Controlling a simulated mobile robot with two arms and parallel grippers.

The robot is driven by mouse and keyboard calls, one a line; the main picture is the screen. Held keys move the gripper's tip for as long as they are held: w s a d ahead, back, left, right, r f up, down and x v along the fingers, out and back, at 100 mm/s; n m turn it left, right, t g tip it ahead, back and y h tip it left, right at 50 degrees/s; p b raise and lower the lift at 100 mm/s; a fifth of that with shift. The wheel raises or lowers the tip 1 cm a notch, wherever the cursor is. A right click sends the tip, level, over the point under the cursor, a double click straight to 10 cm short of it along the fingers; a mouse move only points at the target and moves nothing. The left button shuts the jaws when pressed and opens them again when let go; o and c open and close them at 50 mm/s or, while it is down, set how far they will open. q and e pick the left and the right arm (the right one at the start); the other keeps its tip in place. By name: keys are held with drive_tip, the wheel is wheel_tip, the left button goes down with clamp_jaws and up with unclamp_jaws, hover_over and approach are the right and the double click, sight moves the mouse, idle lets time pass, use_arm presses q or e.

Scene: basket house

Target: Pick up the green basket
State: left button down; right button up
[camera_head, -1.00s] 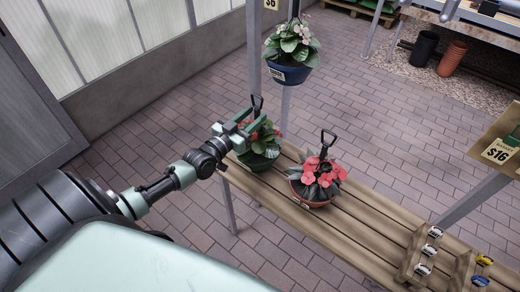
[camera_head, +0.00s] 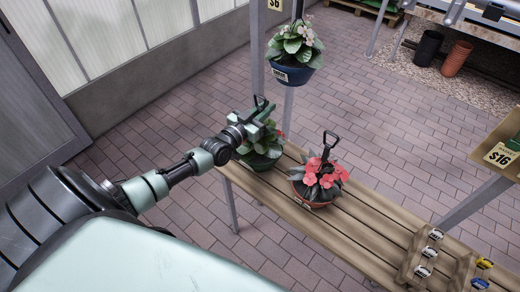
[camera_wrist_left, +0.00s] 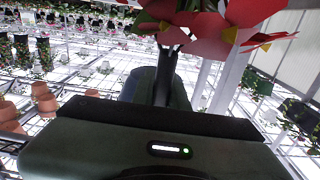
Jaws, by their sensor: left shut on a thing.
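The green basket (camera_head: 257,163) is a hanging pot with leafy plants and red flowers, at the left end of the slatted wooden bench (camera_head: 365,240). Its black handle (camera_head: 262,101) stands up above the plant. My left gripper (camera_head: 262,114) is above the basket and shut on the handle, hiding part of the leaves. I cannot tell whether the pot's base touches the bench. In the left wrist view, large red petals (camera_wrist_left: 190,22) fill the top, just beyond my gripper (camera_wrist_left: 170,50). My right gripper is not in view.
A terracotta basket (camera_head: 311,195) with coral flowers stands close by on the bench. A blue basket (camera_head: 297,73) with pale flowers hangs behind, near a grey post. Small labelled items (camera_head: 425,252) sit at the bench's right. The brick floor to the left is clear.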

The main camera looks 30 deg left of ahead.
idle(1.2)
use_arm(q)
drive_tip(key=shift+w+r, duration=0.1)
drive_tip(key=shift+r, duration=0.15)
drive_tip(key=shift+r, duration=0.1)
